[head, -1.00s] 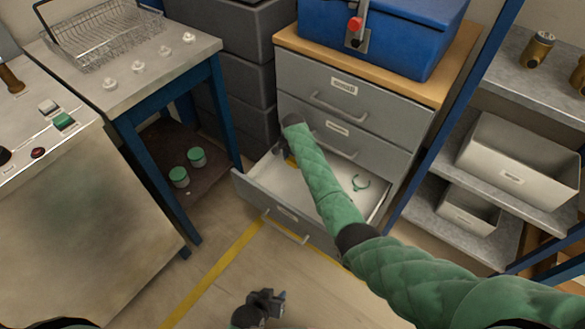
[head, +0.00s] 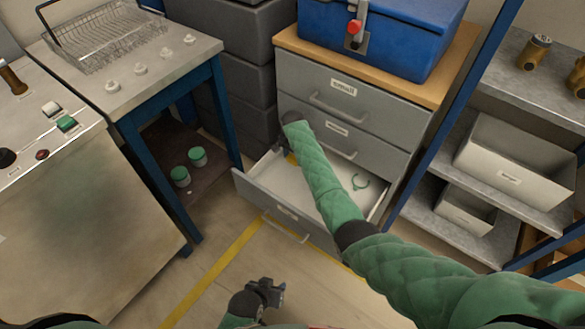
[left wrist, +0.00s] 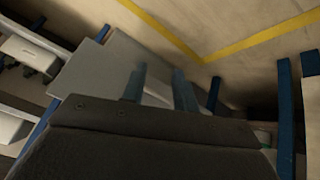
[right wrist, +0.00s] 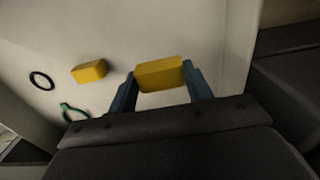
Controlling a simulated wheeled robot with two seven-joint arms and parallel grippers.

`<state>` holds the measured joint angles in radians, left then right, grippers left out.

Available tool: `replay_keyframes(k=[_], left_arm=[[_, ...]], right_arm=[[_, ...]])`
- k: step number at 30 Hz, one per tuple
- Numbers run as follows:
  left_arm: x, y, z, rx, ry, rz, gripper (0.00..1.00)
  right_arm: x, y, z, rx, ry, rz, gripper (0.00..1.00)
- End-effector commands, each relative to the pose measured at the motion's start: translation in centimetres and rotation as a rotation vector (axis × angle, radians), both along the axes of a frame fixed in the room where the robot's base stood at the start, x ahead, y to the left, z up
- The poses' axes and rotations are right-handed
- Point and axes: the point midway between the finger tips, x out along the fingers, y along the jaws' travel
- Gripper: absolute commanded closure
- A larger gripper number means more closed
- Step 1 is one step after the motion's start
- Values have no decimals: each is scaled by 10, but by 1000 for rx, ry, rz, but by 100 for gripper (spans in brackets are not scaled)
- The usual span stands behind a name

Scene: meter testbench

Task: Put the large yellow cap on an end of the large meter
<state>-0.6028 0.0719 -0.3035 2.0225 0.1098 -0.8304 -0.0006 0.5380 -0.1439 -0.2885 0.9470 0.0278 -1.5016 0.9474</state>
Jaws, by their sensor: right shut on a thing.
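In the right wrist view a yellow cap (right wrist: 160,74) sits between the fingers of my right gripper (right wrist: 160,82), which is shut on it inside the open drawer. A second, smaller-looking yellow cap (right wrist: 90,71) lies on the drawer floor to its left. In the head view my right arm reaches into the drawer and mostly hides its gripper; a bit of yellow shows there. My left gripper (head: 270,291) is low in front of the drawer, its fingers apart and empty in the left wrist view (left wrist: 160,85). I cannot pick out the large meter with certainty; brass bodies (head: 536,50) stand on the right shelf.
The open drawer (head: 255,190) also holds a dark ring (right wrist: 41,80) and a green clamp-like piece (right wrist: 73,112). A blue box (head: 400,50) stands on the cabinet. A workbench with a wire basket (head: 105,45) is left; grey bins (head: 510,165) are on the right shelves.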

Motion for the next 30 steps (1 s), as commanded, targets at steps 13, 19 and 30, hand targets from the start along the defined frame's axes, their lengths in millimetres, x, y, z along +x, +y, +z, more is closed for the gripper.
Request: replay_keyframes(k=[13, 19, 30], left_arm=[[1, 1, 31, 3, 21, -9, 71], [1, 1, 42, 6, 33, -14, 71], [1, 1, 47, 6, 37, -15, 71]], right_arm=[[0, 0, 7, 0, 0, 0, 63], [0, 0, 10, 0, 0, 0, 63], [0, 0, 10, 0, 0, 0, 63]])
